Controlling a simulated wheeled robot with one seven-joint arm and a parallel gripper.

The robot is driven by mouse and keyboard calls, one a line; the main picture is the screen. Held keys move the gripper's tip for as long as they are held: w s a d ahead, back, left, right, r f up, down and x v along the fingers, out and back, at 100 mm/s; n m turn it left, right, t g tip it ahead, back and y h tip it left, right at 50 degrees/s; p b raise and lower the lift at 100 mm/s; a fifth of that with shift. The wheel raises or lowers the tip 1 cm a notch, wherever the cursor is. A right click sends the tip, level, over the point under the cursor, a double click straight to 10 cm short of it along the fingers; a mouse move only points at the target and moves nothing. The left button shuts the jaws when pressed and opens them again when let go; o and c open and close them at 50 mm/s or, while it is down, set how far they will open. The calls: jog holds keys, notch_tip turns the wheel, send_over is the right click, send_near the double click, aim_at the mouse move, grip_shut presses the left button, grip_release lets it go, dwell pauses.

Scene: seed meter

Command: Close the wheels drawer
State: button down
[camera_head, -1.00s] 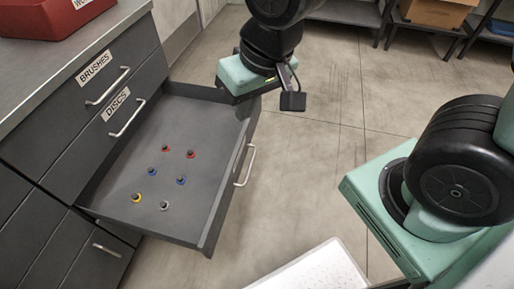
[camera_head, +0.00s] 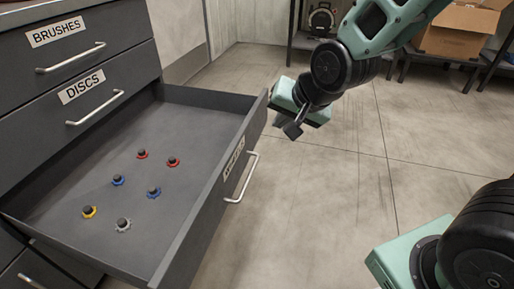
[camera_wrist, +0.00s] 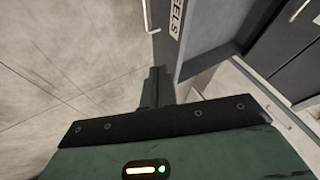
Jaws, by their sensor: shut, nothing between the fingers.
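The wheels drawer (camera_head: 190,215) is pulled well out of the grey cabinet. Its front carries a label, partly readable as "EELS" in the wrist view (camera_wrist: 175,20), and a silver bar handle (camera_head: 243,180). Several small wheels with red, blue, yellow and grey rims (camera_head: 118,180) stand on its floor. In the wrist view the dark fingers (camera_wrist: 155,78) are shut and empty, pointing near the drawer front.
The closed brushes drawer (camera_head: 70,55) and discs drawer (camera_head: 90,98) lie above the open one. Open concrete floor (camera_head: 330,210) lies in front of the drawer. Shelves with a cardboard box (camera_head: 455,30) stand at the back.

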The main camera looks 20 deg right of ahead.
jog(key=shift+w+d+f+p, duration=0.15)
jog(key=shift+w+p, duration=0.1)
jog(key=shift+p, duration=0.5)
jog(key=shift+w+p, duration=0.15)
jog(key=shift+p, duration=0.35)
jog(key=p, duration=0.2)
send_near(244, 138)
jog(key=shift+x, duration=2.5)
